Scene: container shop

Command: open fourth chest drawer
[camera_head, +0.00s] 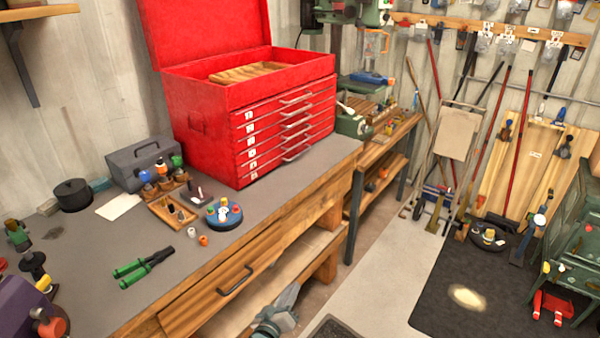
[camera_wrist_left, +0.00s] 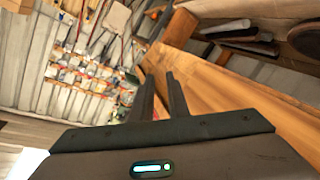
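The red chest (camera_head: 198,98) stands on the grey workbench in the head view, its lid raised. Its front has several stacked drawers with white labels and metal bar handles, and all look shut. The fourth drawer (camera_head: 270,143) from the top is flush with the others. My left gripper (camera_head: 287,294) is low in front of the bench, well below and apart from the chest. In the left wrist view its two dark fingers (camera_wrist_left: 162,90) are a little apart with nothing between them. The chest is not recognisable in that view. My right gripper is not in view.
The workbench (camera_head: 100,235) carries a grey toolbox (camera_head: 143,163), a wooden tray of small items, a round blue holder (camera_head: 222,214) and green-handled pliers (camera_head: 142,267). A wooden bench drawer (camera_head: 210,300) is below. Its front edge is near my left gripper.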

